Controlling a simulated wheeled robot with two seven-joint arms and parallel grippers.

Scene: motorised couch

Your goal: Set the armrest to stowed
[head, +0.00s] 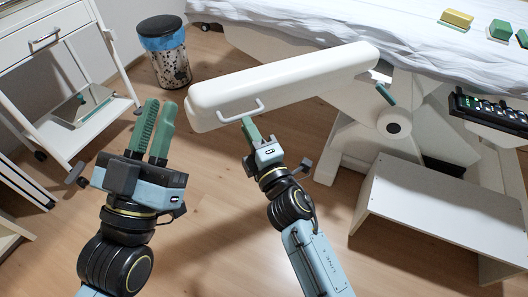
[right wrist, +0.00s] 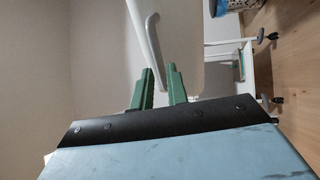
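The armrest (head: 290,80) is a long white rounded bar that sticks out sideways from the couch (head: 320,15), roughly level. A white handle (head: 240,112) is on its near side, towards its left end. My right gripper (head: 248,128) is at this handle. In the right wrist view its two green fingers (right wrist: 160,70) are apart, and the handle (right wrist: 143,35) runs down to the gap between them; I cannot tell whether they touch it. My left gripper (head: 160,105) is left of the armrest, raised, empty, with its fingers apart.
A white trolley (head: 75,125) stands at the left, with a patterned bin (head: 170,65) behind. A white step (head: 430,205) and the couch base (head: 385,125) are at the right. A black handset (head: 490,112) hangs there. Wooden floor lies free below the armrest.

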